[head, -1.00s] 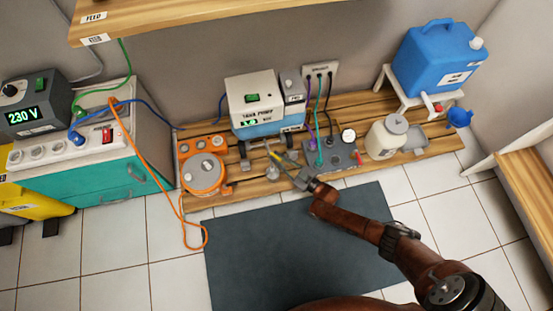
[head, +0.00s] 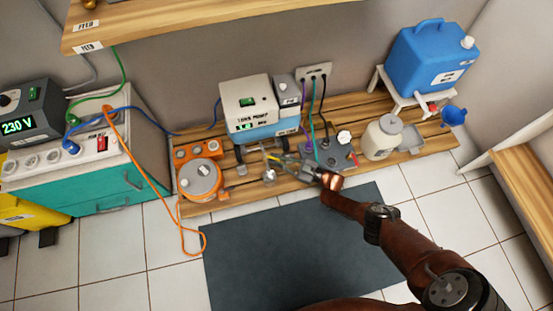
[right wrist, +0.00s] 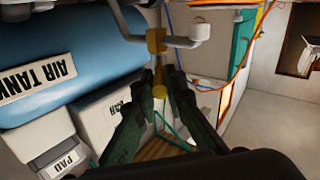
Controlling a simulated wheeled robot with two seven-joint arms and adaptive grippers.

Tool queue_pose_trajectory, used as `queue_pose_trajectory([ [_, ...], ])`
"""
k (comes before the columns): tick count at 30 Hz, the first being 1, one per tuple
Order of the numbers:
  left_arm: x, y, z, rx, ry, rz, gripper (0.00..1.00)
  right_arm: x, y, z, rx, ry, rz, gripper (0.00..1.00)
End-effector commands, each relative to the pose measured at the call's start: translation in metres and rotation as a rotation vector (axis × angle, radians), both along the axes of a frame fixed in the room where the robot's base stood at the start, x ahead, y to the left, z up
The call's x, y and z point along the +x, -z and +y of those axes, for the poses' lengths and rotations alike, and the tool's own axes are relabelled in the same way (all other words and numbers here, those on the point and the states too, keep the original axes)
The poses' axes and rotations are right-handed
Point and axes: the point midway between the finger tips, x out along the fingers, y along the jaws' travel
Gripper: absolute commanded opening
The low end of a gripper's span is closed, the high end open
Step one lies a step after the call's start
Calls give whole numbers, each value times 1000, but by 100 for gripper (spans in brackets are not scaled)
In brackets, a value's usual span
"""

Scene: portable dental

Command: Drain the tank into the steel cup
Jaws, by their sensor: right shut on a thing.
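The blue air tank (head: 268,133) lies under the white pump box on the slatted platform. It fills the left of the right wrist view (right wrist: 70,60). A small brass drain fitting (right wrist: 157,45) is below the tank, between my right gripper's fingertips. My right gripper (head: 275,159) is shut on its brass stem (right wrist: 159,78). The small steel cup (head: 269,176) stands on the platform in front of the tank, just below the gripper in the head view. The cup's inside is too small to read. My left gripper is not in view.
A grey control block (head: 328,157) with hoses and a gauge sits right of the gripper. An orange reel (head: 200,180) is at left. A white jar (head: 383,139) and blue jug (head: 431,58) are at right.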

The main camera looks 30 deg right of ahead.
Motion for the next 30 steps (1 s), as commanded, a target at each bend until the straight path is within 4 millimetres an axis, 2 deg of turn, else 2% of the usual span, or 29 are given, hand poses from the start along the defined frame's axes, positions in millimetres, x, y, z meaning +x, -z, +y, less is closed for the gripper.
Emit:
queue_pose_trajectory([
  [16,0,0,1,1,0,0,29,0,1,2,-1,-11,1,0],
  [17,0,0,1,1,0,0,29,0,1,2,0,-11,0,11],
  [24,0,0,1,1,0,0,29,0,0,1,0,-9,0,28],
  [30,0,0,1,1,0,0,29,0,0,0,0,-8,0,29],
])
